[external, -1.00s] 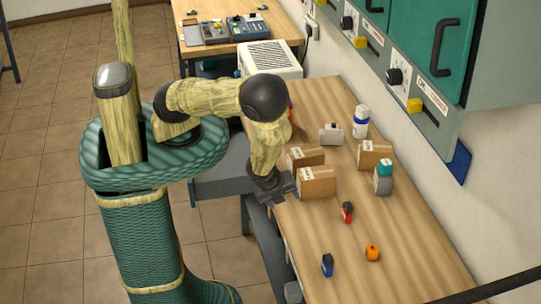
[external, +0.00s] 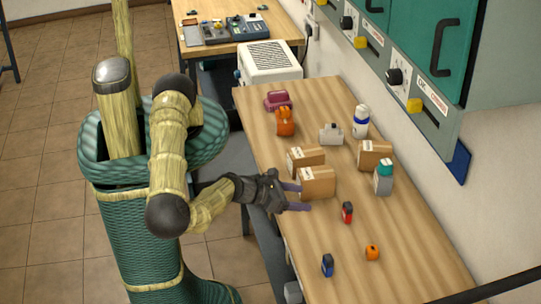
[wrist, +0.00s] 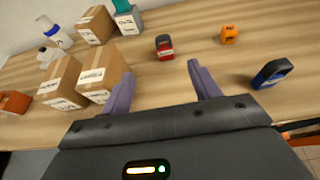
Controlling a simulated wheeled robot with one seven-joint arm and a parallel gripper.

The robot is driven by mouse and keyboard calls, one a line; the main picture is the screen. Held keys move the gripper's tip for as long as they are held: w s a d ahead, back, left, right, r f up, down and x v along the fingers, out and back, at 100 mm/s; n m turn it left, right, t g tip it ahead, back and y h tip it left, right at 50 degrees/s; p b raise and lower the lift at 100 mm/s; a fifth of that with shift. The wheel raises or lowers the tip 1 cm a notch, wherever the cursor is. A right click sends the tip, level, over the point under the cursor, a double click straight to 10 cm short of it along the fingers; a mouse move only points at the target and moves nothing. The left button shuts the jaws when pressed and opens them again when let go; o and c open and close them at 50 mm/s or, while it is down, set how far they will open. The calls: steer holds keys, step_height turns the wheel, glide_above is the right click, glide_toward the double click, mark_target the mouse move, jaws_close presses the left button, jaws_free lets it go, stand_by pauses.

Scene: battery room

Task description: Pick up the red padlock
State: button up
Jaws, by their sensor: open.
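The red padlock (external: 347,212), red with dark parts, stands on the wooden workbench (external: 410,270), right of the cardboard boxes. In the wrist view the red padlock (wrist: 164,47) lies beyond the fingertips, roughly between them. My gripper (external: 303,197) reaches over the bench's front edge, with its two purple fingers apart and pointing toward the padlock. In the wrist view my gripper (wrist: 160,72) is open, with nothing between its fingers. A gap separates the fingertips from the padlock.
A cardboard box (external: 317,182) is close beside the fingers; another box (external: 305,157) stands behind it. A blue padlock-like item (external: 327,265) and a small orange item (external: 372,253) stand nearer the camera. A grey-and-teal container (external: 383,180) is behind the padlock. Bench around the padlock is clear.

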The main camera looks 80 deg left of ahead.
steer(key=b, duration=0.7)
glide_toward(344, 204)
steer(key=shift+w+d+f, duration=0.15)
steer(key=b+x, duration=0.5)
steer(key=b, duration=0.2)
steer(key=shift+w+f+b, duration=0.2)
steer(key=shift+w+b, duration=0.1)
steer(key=shift+b, duration=0.5)
steer(key=shift+w+r, duration=0.15)
